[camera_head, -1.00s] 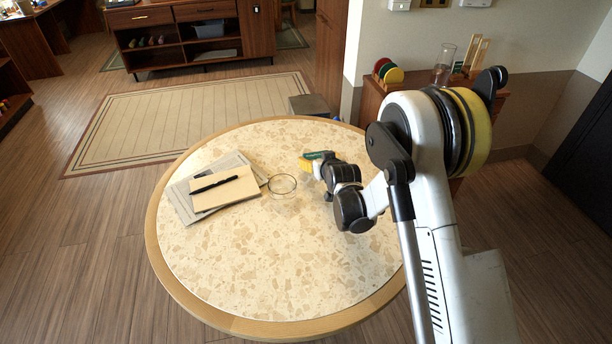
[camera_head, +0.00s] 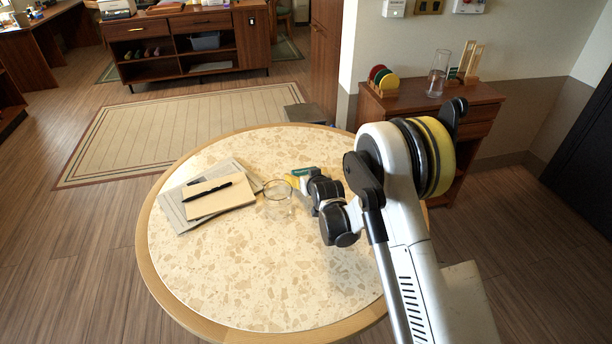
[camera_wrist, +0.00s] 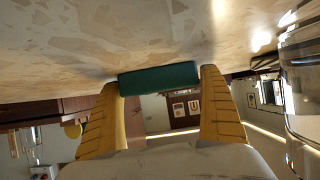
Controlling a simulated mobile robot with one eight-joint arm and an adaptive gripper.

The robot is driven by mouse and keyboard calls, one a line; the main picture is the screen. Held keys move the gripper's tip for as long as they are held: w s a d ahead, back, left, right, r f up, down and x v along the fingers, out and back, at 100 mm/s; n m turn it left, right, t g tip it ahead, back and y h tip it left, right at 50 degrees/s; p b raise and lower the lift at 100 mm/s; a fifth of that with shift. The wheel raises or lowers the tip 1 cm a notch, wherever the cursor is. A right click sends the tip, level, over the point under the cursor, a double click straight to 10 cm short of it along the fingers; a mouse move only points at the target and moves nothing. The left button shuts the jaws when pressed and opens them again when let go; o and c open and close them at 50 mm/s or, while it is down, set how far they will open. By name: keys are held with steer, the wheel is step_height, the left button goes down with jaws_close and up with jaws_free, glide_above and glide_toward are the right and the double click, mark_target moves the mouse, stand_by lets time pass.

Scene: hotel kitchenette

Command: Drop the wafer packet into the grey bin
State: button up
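The wafer packet (camera_head: 304,171), small and dark green, is at the table's middle right, partly hidden by my gripper (camera_head: 296,179). In the wrist view the packet (camera_wrist: 160,78) spans the gap between the two yellow fingers of my gripper (camera_wrist: 160,80), with a finger against each end. The gripper looks shut on it, low at the tabletop; I cannot tell whether the packet still touches the table. The grey bin (camera_head: 305,113) appears to be the grey box on the floor beyond the table's far edge, partly hidden by the table.
A clear glass (camera_head: 278,200) stands just left of my gripper; it looms close at the right in the wrist view (camera_wrist: 302,75). A notepad (camera_head: 220,200) with a black pen lies on papers at the left of the round table (camera_head: 165,290). The table's front is clear.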

steer(key=shift+s+r, duration=0.1)
steer(key=shift+r, duration=0.15)
steer(key=p+v, duration=0.3)
steer(key=v, duration=0.4)
steer(key=shift+s+d+r, duration=0.1)
steer(key=shift+s, duration=0.1)
